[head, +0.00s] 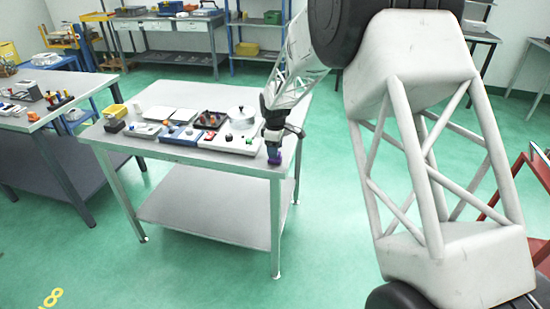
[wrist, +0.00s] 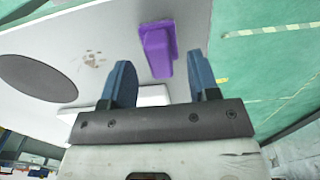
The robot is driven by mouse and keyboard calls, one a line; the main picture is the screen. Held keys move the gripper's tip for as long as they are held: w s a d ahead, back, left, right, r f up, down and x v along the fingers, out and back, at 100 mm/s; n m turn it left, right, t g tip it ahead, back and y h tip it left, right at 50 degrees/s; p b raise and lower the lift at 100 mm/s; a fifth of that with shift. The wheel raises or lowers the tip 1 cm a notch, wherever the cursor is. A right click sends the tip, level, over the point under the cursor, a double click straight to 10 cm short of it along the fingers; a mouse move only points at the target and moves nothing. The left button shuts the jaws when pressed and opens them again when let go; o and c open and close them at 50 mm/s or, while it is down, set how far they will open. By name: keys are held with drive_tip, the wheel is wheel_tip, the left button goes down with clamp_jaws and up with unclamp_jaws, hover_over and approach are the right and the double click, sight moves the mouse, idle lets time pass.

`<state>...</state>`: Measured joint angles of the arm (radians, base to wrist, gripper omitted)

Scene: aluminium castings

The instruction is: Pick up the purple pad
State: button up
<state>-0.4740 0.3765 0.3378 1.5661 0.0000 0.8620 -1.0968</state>
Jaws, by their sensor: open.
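The purple pad (wrist: 157,48) lies near the edge of the grey metal table, as the wrist view shows. It is a small block with a raised narrower part. My gripper (wrist: 163,80) is open, with its two blue fingers apart and the pad seen between and beyond their tips. I cannot tell the exact gap between fingers and pad. In the head view the pad shows as a small purple spot (head: 274,160) right under my gripper (head: 273,147) at the table's right front corner.
The table (head: 210,178) holds white trays and fixtures (head: 180,134) with several small parts, left of my gripper. Green floor lies beyond the table's edge.

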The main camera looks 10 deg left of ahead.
drive_tip(key=shift+f, duration=1.25)
drive_tip(key=c, duration=1)
drive_tip(key=shift+r, duration=0.2)
drive_tip(key=shift+r, duration=0.55)
wheel_tip(320, 180, up, 2)
drive_tip(key=s+d, duration=0.3)
drive_tip(key=s, duration=0.4)
drive_tip(key=s+d+r, duration=0.1)
drive_tip(key=s+d, duration=0.3)
drive_tip(key=s, duration=0.3)
drive_tip(key=shift+s+r, duration=0.15)
drive_tip(key=shift+r, duration=0.1)
drive_tip(key=shift+d, duration=0.1)
